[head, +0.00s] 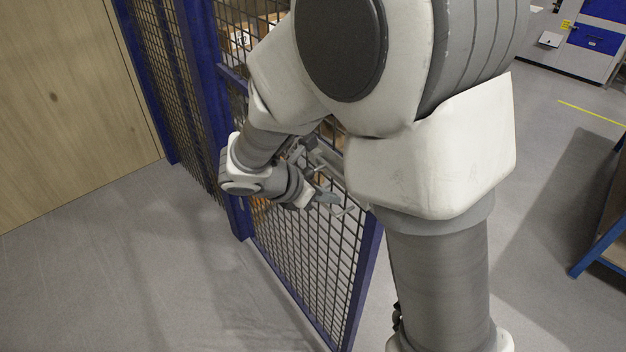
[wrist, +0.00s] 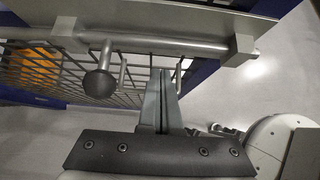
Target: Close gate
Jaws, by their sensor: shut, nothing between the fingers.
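The gate (head: 361,275) is a blue-framed mesh panel in the head view. It stands at an angle to the fence line and its lower near corner reaches toward me. In the wrist view its mesh (wrist: 60,68) is at left, with a metal slide bolt (wrist: 190,48) and its round knob (wrist: 101,83) across the top. My gripper (wrist: 161,76) is shut and empty, fingertips just below the bolt rod and right of the knob. I cannot tell whether they touch the gate. In the head view, my gripper (head: 328,198) is beside the mesh; my arm hides the gate's upper part.
A blue fence post (head: 205,90) and mesh fence stand at left, beside a wooden wall (head: 65,110). Orange-brown goods (wrist: 38,68) show behind the mesh. A blue-legged table (head: 603,235) is at right. The grey floor at front left is clear.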

